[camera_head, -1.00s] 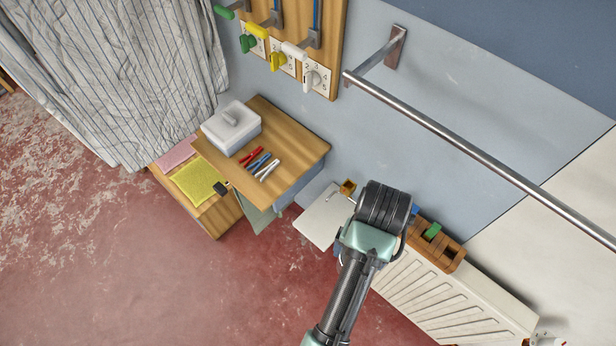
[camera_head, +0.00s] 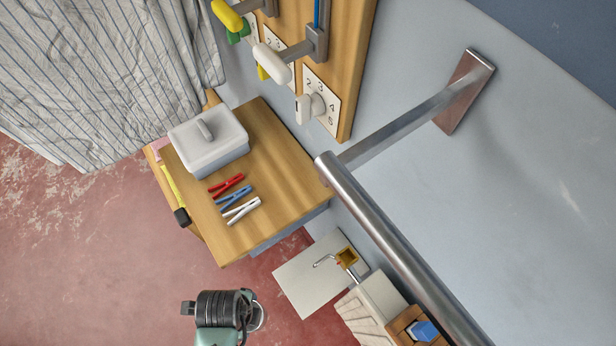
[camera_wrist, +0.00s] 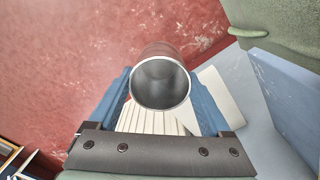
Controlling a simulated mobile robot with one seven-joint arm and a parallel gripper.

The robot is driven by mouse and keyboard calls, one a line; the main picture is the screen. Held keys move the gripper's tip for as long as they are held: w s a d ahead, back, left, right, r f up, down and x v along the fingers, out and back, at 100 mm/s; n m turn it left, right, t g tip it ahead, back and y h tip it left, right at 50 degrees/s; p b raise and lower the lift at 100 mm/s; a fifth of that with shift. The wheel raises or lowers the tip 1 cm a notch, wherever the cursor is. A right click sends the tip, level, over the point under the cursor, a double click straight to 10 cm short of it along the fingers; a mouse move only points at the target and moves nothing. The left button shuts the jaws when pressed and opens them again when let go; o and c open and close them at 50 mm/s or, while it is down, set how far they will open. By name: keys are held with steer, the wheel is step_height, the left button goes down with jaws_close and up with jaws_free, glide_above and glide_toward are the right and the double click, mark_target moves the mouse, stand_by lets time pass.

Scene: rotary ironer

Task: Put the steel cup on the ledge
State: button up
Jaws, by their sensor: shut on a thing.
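The steel cup (camera_wrist: 160,84) is a shiny grey cylinder with its round open mouth facing the wrist camera. My gripper (camera_wrist: 160,76) is shut on it, with blue fingers on both sides of the cup. In the head view my wrist shows at the bottom, left of centre, over the red floor; I cannot make out the cup there. A wooden top (camera_head: 285,185) juts from the wall. A pale flat plate (camera_head: 310,275) lies lower to its right. I cannot tell which surface is the ledge.
A thick metal rail (camera_head: 400,250) crosses the right side. A white ribbed radiator (camera_head: 365,318) and a wooden holder (camera_head: 402,325) are below it. Knobs line the wall board.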

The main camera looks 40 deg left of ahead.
mark_target(316, 266)
steer(key=shift+s+a+f, duration=0.1)
steer(key=shift+a, duration=0.05)
steer(key=w+d, duration=0.2)
steer(key=w, duration=0.3)
steer(key=w+d, duration=0.2)
steer(key=w, duration=0.4)
steer(key=w+d, duration=0.2)
steer(key=w, duration=0.4)
steer(key=shift+d+p, duration=0.15)
steer(key=shift+p, duration=0.15)
steer(key=shift+s+f, duration=0.1)
steer(key=shift+f, duration=1.6)
steer(key=shift+b, duration=0.35)
steer(key=o, duration=1.2)
steer(key=shift+f, duration=0.1)
